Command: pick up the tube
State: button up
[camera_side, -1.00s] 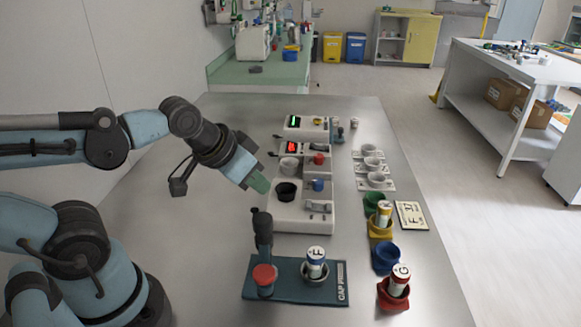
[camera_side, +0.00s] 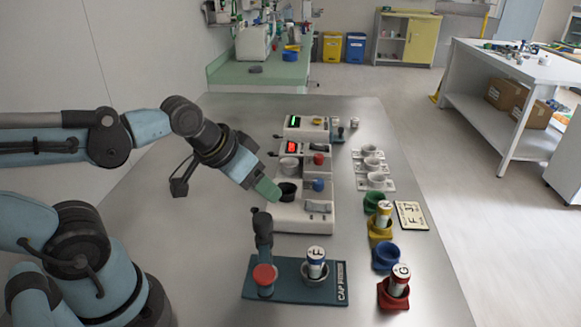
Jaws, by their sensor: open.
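Three white labelled tubes stand in holders. One tube marked F (camera_side: 316,262) has a blue band and stands in the cap press (camera_side: 300,291). One tube marked G (camera_side: 399,279) has a red band and leans a little in the red holder (camera_side: 393,300). One tube with a yellow band (camera_side: 384,212) stands in the yellow holder (camera_side: 380,233). My gripper (camera_side: 271,193), with green fingers, is open above the bench beside the black cup (camera_side: 287,192), well behind and left of the tubes. The gap between its fingers is hard to see.
White devices with displays (camera_side: 304,151) stand close to my gripper. An empty blue holder (camera_side: 385,256) and a green holder (camera_side: 373,202) are in the right row, beside a label card (camera_side: 411,215). The cap press has an upright dark lever (camera_side: 263,228).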

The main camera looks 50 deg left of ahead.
jog(key=n, duration=0.1)
jog(key=n+g+h, duration=0.9)
jog(key=n+h, duration=0.3)
jog(key=n, duration=0.2)
send_near(315, 251)
jog(key=x, duration=0.3)
jog(key=shift+x, duration=3.75)
jog(key=c, duration=1)
